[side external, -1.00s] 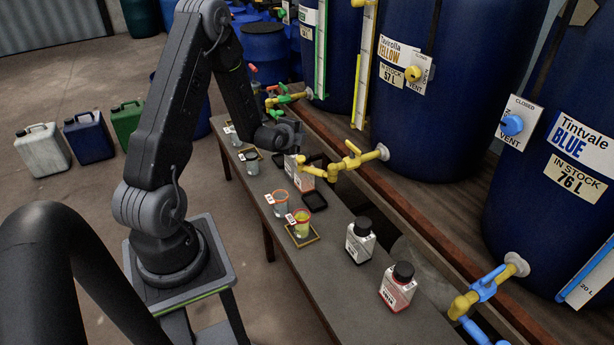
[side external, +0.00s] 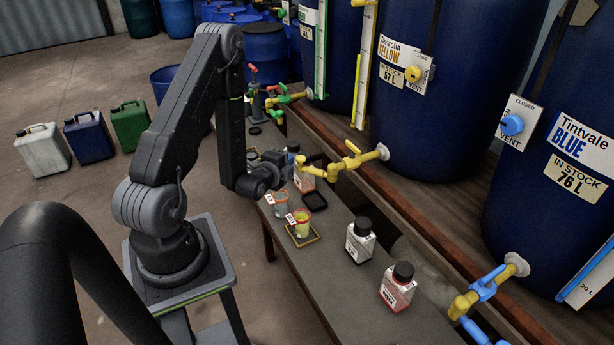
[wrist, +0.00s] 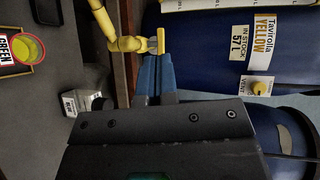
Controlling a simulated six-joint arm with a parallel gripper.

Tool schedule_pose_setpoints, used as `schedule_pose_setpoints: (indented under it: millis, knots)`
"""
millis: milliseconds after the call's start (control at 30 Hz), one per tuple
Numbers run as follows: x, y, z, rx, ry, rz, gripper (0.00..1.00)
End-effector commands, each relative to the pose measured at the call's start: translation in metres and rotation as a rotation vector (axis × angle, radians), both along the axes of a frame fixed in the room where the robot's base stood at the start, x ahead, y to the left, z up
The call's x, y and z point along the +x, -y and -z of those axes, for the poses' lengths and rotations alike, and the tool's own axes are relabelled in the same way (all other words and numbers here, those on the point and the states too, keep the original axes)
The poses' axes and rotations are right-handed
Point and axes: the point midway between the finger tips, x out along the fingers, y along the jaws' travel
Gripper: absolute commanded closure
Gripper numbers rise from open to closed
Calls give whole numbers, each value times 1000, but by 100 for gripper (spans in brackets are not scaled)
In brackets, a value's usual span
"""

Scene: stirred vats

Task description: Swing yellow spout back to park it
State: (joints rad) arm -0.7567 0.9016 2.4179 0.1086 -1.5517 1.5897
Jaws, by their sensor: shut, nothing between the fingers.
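The yellow spout (side external: 330,165) sticks out from the Tavirolla Yellow vat (side external: 420,100) over the bench, with its bent end towards the picture's left. It looks the same in the wrist view (wrist: 125,44), where a yellow lever (wrist: 161,40) stands at its valve. My gripper (side external: 285,168) is shut and empty, just left of the spout's outer end in the side view. In the wrist view its blue fingertips (wrist: 157,58) overlap the foot of the lever; I cannot tell if they touch. The fingertips are hard to make out in the side view.
A beaker of yellow liquid (side external: 302,222) stands on a yellow-rimmed tray, with another beaker (side external: 281,203) behind it. White bottles with black caps (side external: 360,242) stand nearer on the bench (side external: 310,280). The blue vat's spout (side external: 485,290) is at lower right.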

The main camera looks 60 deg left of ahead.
Motion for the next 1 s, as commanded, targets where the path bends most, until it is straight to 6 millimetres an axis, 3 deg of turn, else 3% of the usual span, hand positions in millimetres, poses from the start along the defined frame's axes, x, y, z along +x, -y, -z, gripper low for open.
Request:
schedule_pose_setpoints:
  millis: [200,400,667,1000]
  knots:
    - [-1,1,72,-5,-6,0,100]
    - [-1,1,120,0,-2,0,100]
    - [10,-7,132,3,1,1,100]
    - [62,-46,144,3,3,1,100]
